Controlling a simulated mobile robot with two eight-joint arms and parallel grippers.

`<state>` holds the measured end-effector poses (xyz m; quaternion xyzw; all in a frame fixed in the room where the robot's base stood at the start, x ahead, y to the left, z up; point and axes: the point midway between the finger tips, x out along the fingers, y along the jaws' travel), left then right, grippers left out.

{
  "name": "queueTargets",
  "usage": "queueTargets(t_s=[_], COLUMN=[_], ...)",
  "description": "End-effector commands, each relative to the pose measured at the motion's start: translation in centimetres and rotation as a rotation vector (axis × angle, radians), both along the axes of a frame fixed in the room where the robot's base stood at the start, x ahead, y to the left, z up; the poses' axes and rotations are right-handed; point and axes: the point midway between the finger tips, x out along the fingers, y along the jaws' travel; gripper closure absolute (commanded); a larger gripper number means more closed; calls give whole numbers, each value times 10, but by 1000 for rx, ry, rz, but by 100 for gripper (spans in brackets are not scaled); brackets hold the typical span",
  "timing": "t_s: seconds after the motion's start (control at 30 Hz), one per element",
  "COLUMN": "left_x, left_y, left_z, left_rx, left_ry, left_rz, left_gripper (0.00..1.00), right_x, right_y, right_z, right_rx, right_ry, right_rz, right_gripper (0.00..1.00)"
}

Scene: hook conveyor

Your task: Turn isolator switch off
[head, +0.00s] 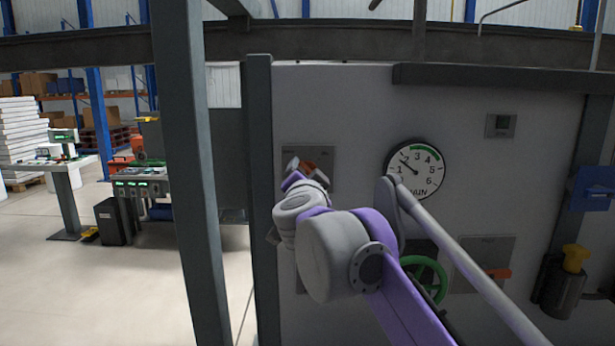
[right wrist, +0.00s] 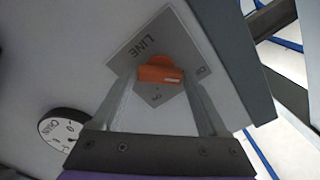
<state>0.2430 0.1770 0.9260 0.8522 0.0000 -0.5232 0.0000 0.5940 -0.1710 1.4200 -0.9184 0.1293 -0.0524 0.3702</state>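The orange switch handle (head: 311,165) sits on a grey plate (head: 323,155) on the cabinet's front, at the left. In the right wrist view the plate (right wrist: 172,42) reads LINE, with small labels too faint to read surely. The orange handle (right wrist: 160,75) lies between the fingertips of my right gripper (right wrist: 160,72). The fingers are wide apart, one at each side of the handle; whether they touch it I cannot tell. In the head view my right gripper (head: 300,168) is at the plate, partly hidden by its own wrist. My left gripper is not in view.
A round dial (head: 416,170) is right of the plate. A green handwheel (head: 432,275) is partly behind my right arm. Another plate with an orange handle (head: 497,273) is lower right. Grey posts (head: 190,170) stand left of the cabinet. Open floor (head: 100,290) lies further left.

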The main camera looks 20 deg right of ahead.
Motion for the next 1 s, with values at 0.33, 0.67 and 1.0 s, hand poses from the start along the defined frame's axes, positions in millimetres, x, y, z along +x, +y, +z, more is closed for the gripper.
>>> queueTargets(t_s=[0.33,0.67,1.0], left_x=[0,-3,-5], left_y=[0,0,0], left_z=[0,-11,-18], left_rx=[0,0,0], left_ry=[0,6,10], left_rz=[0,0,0], left_gripper=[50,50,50], right_x=[-1,-46,-98], right_y=[0,14,29], right_z=[0,-2,-1], right_rx=[3,5,3], right_ry=[-1,1,0], right_rz=[0,3,2], right_gripper=[0,0,0])
